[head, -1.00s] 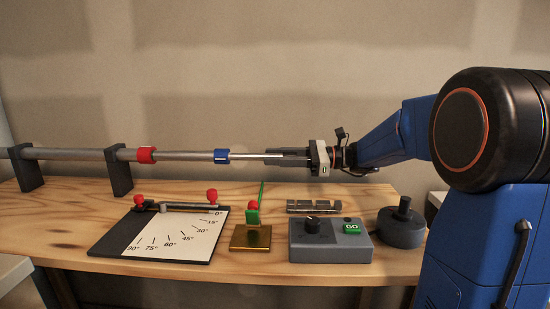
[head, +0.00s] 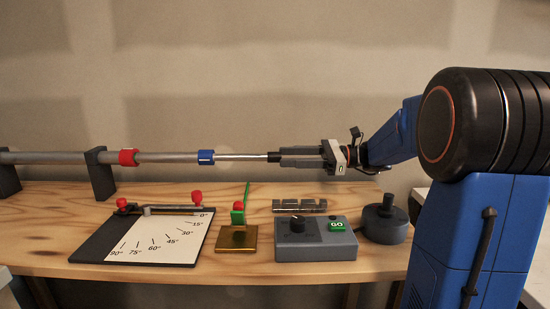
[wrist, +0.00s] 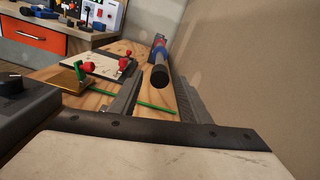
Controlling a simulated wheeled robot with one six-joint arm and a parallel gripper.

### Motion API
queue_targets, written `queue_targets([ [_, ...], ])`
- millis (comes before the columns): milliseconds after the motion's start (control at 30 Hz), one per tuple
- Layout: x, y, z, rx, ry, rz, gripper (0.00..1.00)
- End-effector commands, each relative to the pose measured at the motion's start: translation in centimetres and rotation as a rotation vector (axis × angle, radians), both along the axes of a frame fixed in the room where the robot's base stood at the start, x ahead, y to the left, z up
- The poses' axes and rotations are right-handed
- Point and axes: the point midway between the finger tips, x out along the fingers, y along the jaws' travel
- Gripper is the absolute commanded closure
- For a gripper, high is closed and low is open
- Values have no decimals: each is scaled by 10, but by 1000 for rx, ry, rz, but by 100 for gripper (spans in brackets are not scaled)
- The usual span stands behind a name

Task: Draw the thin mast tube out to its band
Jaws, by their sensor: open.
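The mast runs level above the bench at the back left. Its thin silvery tube (head: 240,157) sticks out to the right of the blue collar (head: 206,157) and ends in a black tip (head: 273,157). My gripper (head: 283,157) is open, just right of the tip and in line with it. In the wrist view the black tip (wrist: 160,77) faces me between the spread fingers, with the blue collar behind it. No band can be made out on the thin tube.
A red collar (head: 128,158) and dark stands (head: 100,174) lie farther left on the mast. Below are an angle board (head: 160,236), a brass block (head: 237,239) with a green upright rod, a grey GO box (head: 315,240) and a dark round knob base (head: 385,221).

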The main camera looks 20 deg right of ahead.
Motion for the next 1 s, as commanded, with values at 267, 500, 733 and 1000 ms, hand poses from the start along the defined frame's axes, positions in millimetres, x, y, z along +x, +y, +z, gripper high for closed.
queue_targets([
  [267, -15, -47, 0, -1, -1, -2, 57],
  [500, -24, -76, 0, -1, 0, -1, 57],
  [733, -27, -84, 0, 0, -1, 1, 57],
  [1000, -28, -84, 0, 0, -1, 1, 57],
])
